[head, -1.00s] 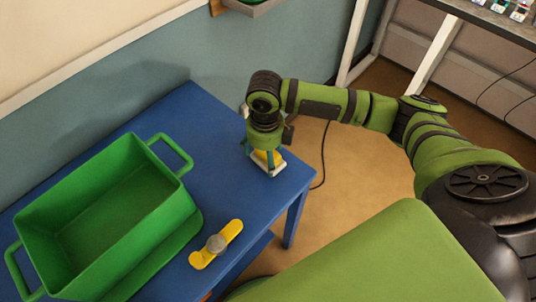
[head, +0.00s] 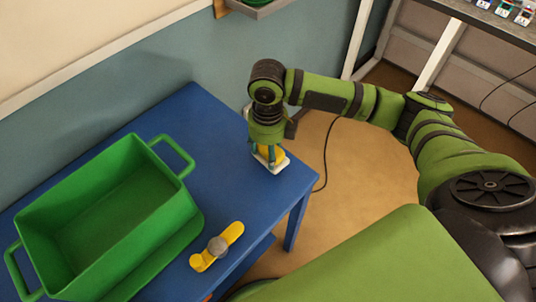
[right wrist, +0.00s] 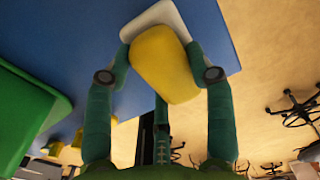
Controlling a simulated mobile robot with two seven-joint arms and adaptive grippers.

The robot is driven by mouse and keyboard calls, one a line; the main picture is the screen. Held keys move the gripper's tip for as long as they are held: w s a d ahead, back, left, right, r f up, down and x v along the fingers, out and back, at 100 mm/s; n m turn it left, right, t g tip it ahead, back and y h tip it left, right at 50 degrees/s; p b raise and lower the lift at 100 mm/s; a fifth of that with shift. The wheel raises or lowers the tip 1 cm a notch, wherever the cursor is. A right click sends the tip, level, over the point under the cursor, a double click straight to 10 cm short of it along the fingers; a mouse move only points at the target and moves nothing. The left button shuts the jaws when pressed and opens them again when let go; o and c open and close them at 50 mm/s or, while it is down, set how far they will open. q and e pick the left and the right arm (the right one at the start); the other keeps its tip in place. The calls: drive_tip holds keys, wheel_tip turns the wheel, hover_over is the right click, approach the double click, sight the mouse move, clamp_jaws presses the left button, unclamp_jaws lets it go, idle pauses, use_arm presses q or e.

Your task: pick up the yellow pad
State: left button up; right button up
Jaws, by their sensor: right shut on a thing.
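The yellow pad (right wrist: 165,64) is between the two fingers of my right gripper (right wrist: 164,72), which is shut on it. In the head view the right gripper (head: 268,158) points down at the right part of the blue table, and the pad (head: 272,153) shows only partly behind the fingers. A flat white piece (right wrist: 160,19) shows just beyond the pad; it also shows in the head view (head: 281,166). I cannot tell whether the pad is touching it. My left gripper is not in view.
A large green open bin (head: 178,228) with handles stands on the left of the blue table (head: 222,160). A yellow piece with a grey round knob (head: 218,246) lies near the front edge. The table is clear between bin and gripper. A wall rises behind.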

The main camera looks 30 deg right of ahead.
drive_tip(key=s+d+r+b, duration=0.1)
drive_tip(key=s+d+r, duration=0.5)
drive_tip(key=s+r, duration=0.2)
drive_tip(key=shift+s+d+r, duration=0.15)
drive_tip(key=shift+s+d, duration=0.1)
drive_tip(key=shift+s, duration=0.65)
drive_tip(key=shift+o, duration=0.7)
